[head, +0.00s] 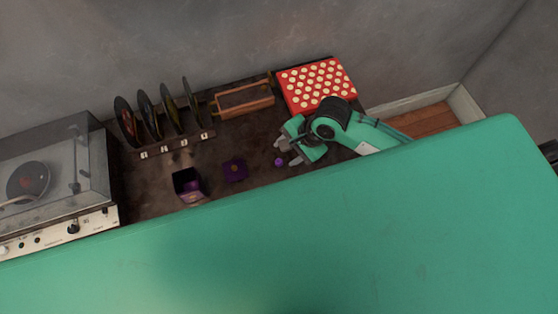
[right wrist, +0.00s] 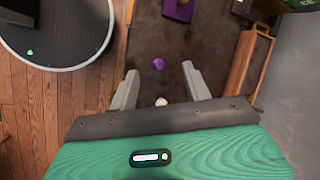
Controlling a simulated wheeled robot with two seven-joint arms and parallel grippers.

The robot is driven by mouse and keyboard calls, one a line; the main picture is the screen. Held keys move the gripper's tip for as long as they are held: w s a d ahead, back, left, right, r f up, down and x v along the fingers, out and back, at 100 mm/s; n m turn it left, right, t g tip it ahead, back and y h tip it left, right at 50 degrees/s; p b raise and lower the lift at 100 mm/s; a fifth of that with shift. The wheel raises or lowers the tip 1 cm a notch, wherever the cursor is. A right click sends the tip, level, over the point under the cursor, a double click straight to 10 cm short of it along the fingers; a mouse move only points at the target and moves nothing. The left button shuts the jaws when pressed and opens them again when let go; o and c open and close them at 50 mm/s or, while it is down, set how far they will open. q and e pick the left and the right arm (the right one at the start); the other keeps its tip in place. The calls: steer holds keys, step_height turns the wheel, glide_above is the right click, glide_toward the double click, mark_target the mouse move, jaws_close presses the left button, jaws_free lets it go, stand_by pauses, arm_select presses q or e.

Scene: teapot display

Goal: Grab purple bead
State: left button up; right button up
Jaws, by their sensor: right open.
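The small purple bead (head: 279,162) lies on the dark table top, just left of and in front of my right gripper (head: 285,152). In the right wrist view the bead (right wrist: 158,63) shows between the two finger lines, about level with or slightly beyond the fingertips. My right gripper (right wrist: 160,70) is open, with nothing held between its fingers. A small pale bead (right wrist: 161,102) shows nearer the palm in that view, below the fingers; its height apart from them I cannot tell. My left gripper is not in view.
A purple box (head: 188,185) and a flat purple piece (head: 235,169) are left of the bead. A record rack (head: 165,140), wooden holder (head: 244,98) and red dotted box (head: 316,87) stand behind. A turntable (head: 55,185) is far left. Bare table surrounds the bead.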

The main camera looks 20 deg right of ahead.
steer(key=w+d+m+g, duration=0.1)
steer(key=w+d+m, duration=0.1)
steer(key=d+m, duration=0.35)
steer(key=m+p, duration=0.1)
steer(key=m, duration=0.1)
glide_above(279, 161)
steer(key=s+d, duration=0.1)
steer(key=d, duration=0.1)
step_height(279, 161, down, 8)
steer(key=shift+d+r, duration=0.1)
steer(key=shift+w+d+p+x, duration=0.15)
steer(key=shift+p+x, duration=0.2)
steer(key=shift+x, duration=1.05)
steer(key=shift+w+d+p+x, duration=0.1)
steer(key=shift+p+x, duration=0.25)
steer(key=shift+x, duration=1.05)
steer(key=c, duration=1.1)
